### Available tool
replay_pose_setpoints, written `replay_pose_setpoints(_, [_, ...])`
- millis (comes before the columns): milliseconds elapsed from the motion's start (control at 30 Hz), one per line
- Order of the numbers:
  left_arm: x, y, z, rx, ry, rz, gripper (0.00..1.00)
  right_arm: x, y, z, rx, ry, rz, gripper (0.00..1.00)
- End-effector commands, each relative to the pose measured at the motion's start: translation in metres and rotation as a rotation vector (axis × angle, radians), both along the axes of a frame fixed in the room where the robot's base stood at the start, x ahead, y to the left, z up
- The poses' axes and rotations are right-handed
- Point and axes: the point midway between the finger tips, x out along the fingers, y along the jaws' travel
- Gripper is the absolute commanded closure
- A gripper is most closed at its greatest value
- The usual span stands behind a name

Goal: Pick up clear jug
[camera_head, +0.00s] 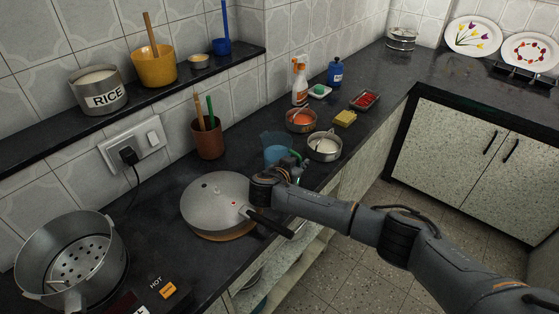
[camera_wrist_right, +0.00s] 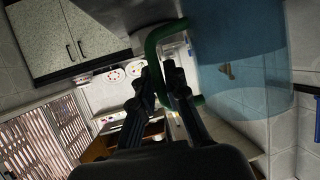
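The clear jug (camera_head: 276,151) is a see-through bluish vessel with a green handle, around the middle of the head view, partly behind my right arm. In the right wrist view the jug (camera_wrist_right: 240,65) fills the upper right, with its green handle (camera_wrist_right: 153,58) towards the fingers. My right gripper (camera_head: 295,163) also shows in the wrist view (camera_wrist_right: 164,78). Its fingers are close together with the handle bar between them. I cannot tell whether the jug's base touches the counter. My left gripper is not in view.
A brown utensil pot (camera_head: 208,141) stands by the wall.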

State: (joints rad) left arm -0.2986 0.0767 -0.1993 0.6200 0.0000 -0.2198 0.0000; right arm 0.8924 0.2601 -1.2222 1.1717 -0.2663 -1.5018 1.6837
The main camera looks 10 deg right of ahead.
Motion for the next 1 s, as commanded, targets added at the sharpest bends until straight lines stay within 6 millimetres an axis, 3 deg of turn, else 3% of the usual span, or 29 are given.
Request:
replay_pose_setpoints(667, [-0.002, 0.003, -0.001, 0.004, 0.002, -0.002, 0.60, 0.001, 0.001, 0.004, 0.001, -0.005, 0.000, 1.00])
replay_pose_setpoints(1000, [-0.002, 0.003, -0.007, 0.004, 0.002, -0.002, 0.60, 0.001, 0.001, 0.021, 0.002, -0.007, 0.000, 1.00])
